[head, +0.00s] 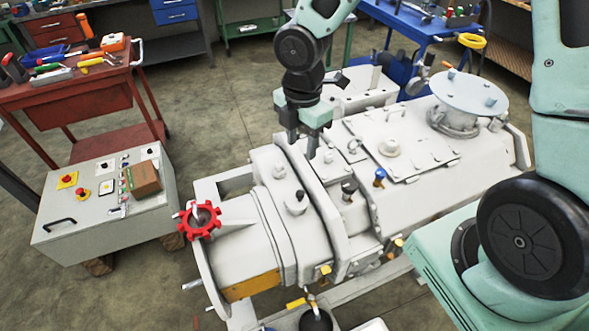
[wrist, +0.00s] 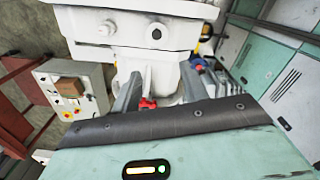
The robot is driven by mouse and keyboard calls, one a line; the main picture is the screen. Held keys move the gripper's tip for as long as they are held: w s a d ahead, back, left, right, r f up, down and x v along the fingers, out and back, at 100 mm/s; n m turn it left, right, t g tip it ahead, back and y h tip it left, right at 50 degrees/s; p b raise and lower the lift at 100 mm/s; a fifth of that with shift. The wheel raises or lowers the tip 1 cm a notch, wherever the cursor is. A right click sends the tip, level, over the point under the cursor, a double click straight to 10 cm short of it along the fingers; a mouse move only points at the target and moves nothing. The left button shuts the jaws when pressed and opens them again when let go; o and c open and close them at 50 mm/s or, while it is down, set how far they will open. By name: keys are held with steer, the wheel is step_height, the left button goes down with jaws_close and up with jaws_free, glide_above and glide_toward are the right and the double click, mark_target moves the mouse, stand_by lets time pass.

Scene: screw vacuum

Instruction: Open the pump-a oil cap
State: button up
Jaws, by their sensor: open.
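The pump is a large white machine (head: 270,240) in the middle of the head view. Several small fittings stand on its top: a black-topped cap (head: 349,187), a blue-topped cap (head: 380,175), a dark-topped knob (head: 297,203) and a pale round cap (head: 391,147). I cannot tell which is the pump-a oil cap. My gripper (head: 302,146) is open above the pump's top, pointing down, apart from these caps. In the wrist view my gripper (wrist: 160,82) shows two spread fingers with the white machine body (wrist: 130,35) beyond and nothing held.
A red handwheel (head: 199,220) is on the pump's near left end. A grey control box (head: 100,205) with buttons and a brown box stands left. A red tool cart (head: 90,105) is at upper left. A round flange (head: 470,92) rises at the pump's far right.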

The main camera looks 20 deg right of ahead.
glide_toward(300, 193)
step_height(300, 193, down, 8)
steer(key=shift+f, duration=0.2)
stand_by(0.3)
steer(key=shift+c, duration=0.3)
steer(key=shift+n, duration=0.3)
jaws_close()
